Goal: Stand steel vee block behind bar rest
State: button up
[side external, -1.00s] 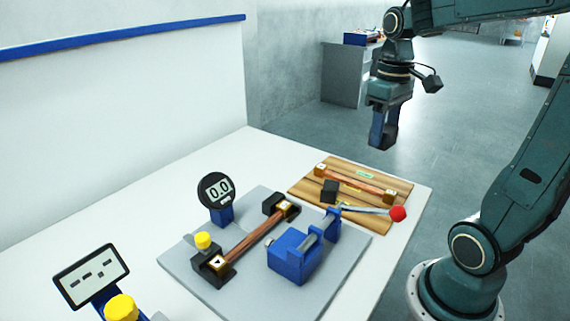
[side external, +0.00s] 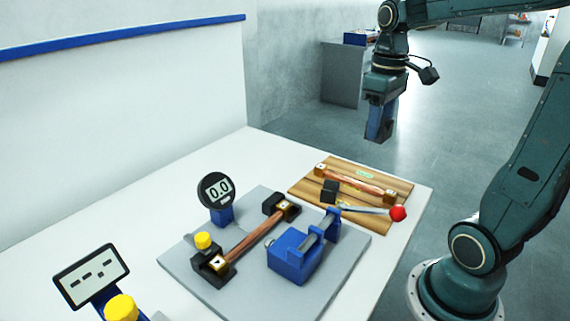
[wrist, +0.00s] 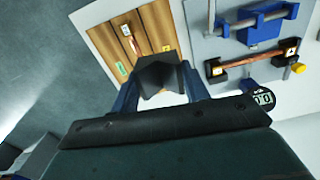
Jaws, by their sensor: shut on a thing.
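My gripper (side external: 378,136) hangs above the far right of the table, clear of everything below. In the wrist view its blue fingers (wrist: 160,88) are closed on a dark grey block with a vee notch, the steel vee block (wrist: 160,74). In the side view the fingers mostly hide the block. A copper bar (side external: 252,238) lies on the grey plate across two black supports; the far support (side external: 274,203) and the near one (side external: 208,272) look like bar rests, but I cannot tell which is meant.
A wooden board (side external: 300,188) carries another copper bar and a green label. A round gauge (side external: 216,190) stands behind the bar. A display (side external: 90,275) is at front left. The table's back left is bare.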

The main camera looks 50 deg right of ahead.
jog(key=w+f+n, duration=0.1)
jog(key=w+n, duration=1.8)
jog(key=w, duration=1)
jog(key=shift+w+a, duration=0.4)
jog(key=shift+f, duration=0.1)
notch_tip(320, 180, down, 16)
jog(key=shift+r, duration=0.2)
jog(key=shift+f, duration=2.1)
jog(key=shift+f, duration=0.15)
